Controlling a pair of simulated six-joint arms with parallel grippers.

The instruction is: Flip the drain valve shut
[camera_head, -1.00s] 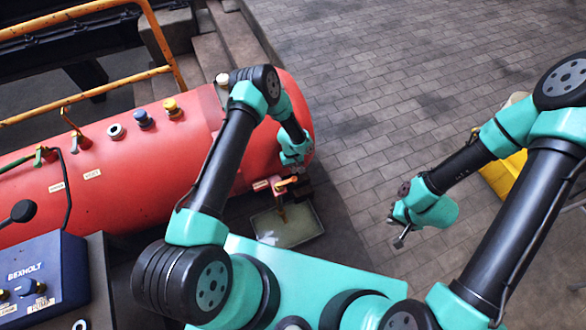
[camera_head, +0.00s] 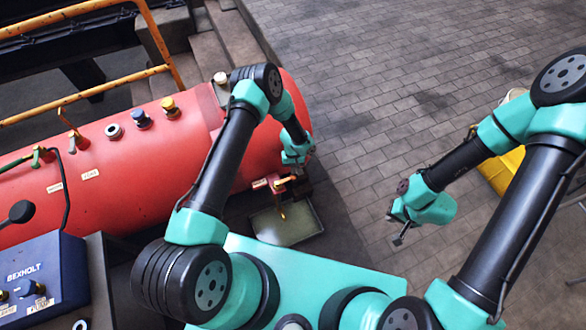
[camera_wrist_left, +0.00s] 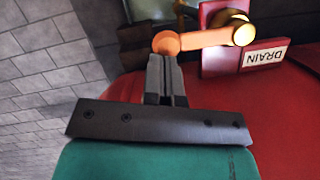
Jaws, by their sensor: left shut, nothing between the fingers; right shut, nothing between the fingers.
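The drain valve's lever (camera_wrist_left: 205,38) shows in the left wrist view, with an orange knob end at left and a brassy pivot at right, lying roughly across the picture. In the head view the lever (camera_head: 286,181) is at the lower right end of the red tank (camera_head: 150,165). My left gripper (camera_wrist_left: 166,62) is shut and empty, its tips right at the knob end; I cannot tell whether they touch. My right gripper (camera_head: 397,238) is shut and empty over the floor, away from the valve.
A tray (camera_head: 318,216) holding liquid sits on the floor under the valve's spout. A blue control box (camera_head: 48,255) stands at lower left. A yellow rail (camera_head: 158,40) crosses the upper left. A yellow container (camera_head: 503,172) is at right. The paved floor between is clear.

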